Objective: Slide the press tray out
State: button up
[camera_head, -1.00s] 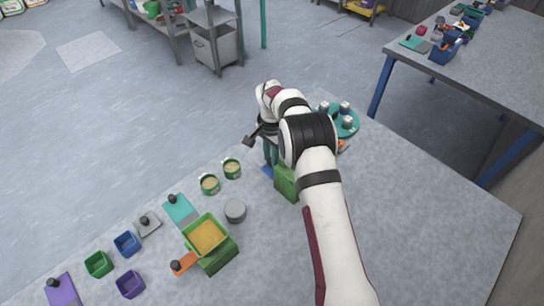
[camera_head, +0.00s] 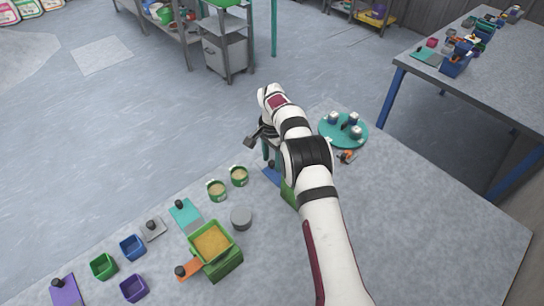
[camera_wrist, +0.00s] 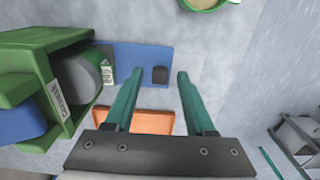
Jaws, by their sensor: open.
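The press (camera_wrist: 18,92) is a green housing with a grey, labelled cylinder at its opening, on the left of the wrist view. A flat blue tray (camera_wrist: 131,58) with a small black knob (camera_wrist: 160,75) lies beside the opening. Whether the tray's left end goes under the housing is hidden. My gripper (camera_wrist: 159,77) is open, its two teal fingers on either side of the knob, apart from it in the picture. Their height over the tray is hard to tell. In the head view the arm hides most of the press (camera_head: 289,196); part of the blue tray (camera_head: 271,175) shows.
An orange tray (camera_wrist: 152,122) lies under the fingers in the wrist view. Two green cups (camera_head: 217,191), a grey cylinder (camera_head: 241,218) and a green box of yellow powder (camera_head: 212,242) stand left of the arm. A round teal tray (camera_head: 327,128) holds several cups behind it.

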notch_tip(320, 180, up, 16)
jog(key=shift+f, duration=0.1)
jog(key=s+a+f+t+h, duration=0.2)
jog(key=s+a+t+h, duration=0.1)
jog(key=s+a, duration=0.2)
jog(key=x, duration=1.5)
jog(key=shift+w+d+f, duration=0.1)
jog(key=shift+w+d, duration=0.3)
grip_shut()
dwell(0.5)
